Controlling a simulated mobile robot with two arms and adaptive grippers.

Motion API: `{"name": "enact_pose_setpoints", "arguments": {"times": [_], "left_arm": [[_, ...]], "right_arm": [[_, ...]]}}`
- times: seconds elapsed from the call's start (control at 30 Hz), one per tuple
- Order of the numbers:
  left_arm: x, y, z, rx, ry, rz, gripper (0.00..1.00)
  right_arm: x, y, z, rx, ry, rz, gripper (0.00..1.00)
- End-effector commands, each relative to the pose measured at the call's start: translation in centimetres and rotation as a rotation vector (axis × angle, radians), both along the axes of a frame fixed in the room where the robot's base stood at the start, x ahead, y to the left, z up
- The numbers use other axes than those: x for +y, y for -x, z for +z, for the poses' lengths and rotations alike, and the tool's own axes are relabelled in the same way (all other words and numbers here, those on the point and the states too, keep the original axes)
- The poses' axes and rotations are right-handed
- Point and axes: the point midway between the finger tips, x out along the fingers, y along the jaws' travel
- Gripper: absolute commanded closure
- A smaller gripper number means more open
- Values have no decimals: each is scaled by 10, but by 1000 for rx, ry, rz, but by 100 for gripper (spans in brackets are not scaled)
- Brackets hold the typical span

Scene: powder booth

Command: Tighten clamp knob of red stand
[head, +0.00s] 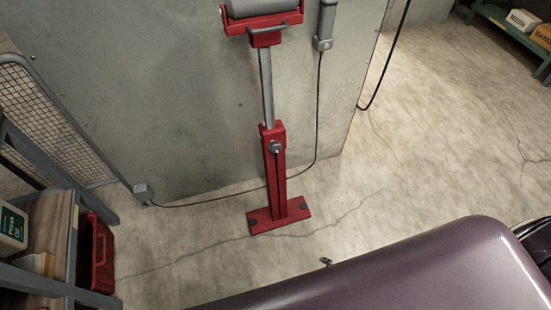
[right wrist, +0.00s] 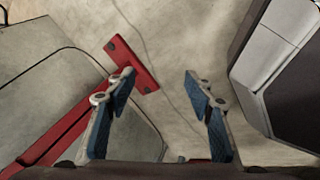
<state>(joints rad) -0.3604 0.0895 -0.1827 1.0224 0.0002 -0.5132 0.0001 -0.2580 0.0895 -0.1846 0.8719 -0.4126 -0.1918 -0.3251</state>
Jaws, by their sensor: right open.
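The red stand (head: 279,180) stands upright on the floor close to a grey panel in the head view. Its grey post carries a red cradle (head: 262,22) with a grey roller on top. The dark clamp knob (head: 276,147) sits near the top of the red column, facing me. In the right wrist view the stand's red base (right wrist: 142,70) shows beyond the left finger, with the column running to the lower left. The knob cannot be made out there. My right gripper (right wrist: 159,78) is open and empty, apart from the stand. My left gripper is not in view.
A grey panel (head: 170,90) stands behind the stand. A black cable (head: 235,200) runs along the floor behind it. A shelf (head: 45,230) and a red can (head: 97,255) are at the lower left. Boxes sit on a green rack (head: 505,25) at the far right. Floor is free right of the stand.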

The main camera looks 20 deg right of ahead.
Motion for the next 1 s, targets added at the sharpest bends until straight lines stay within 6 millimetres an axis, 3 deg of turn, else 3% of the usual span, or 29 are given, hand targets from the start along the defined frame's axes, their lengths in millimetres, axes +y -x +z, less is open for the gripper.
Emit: {"name": "enact_pose_setpoints", "arguments": {"times": [0.03, 0.17, 0.3, 0.5, 0.7, 0.9, 1.0], "left_arm": [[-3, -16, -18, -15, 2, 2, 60], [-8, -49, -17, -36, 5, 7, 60], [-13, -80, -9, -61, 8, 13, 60], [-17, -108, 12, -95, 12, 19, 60], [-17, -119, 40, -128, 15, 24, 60], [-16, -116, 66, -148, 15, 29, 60], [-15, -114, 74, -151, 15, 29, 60]], "right_arm": [[1, -34, -14, -68, 57, 108, 49], [3, -112, 0, -227, 252, 394, 49], [6, -185, 27, -385, 511, 665, 49], [13, -268, 81, -562, 969, 987, 49], [22, -318, 146, -639, 1492, 1204, 49], [27, -336, 196, -614, 1874, 1289, 49], [29, -339, 209, -597, 1962, 1302, 49]]}}
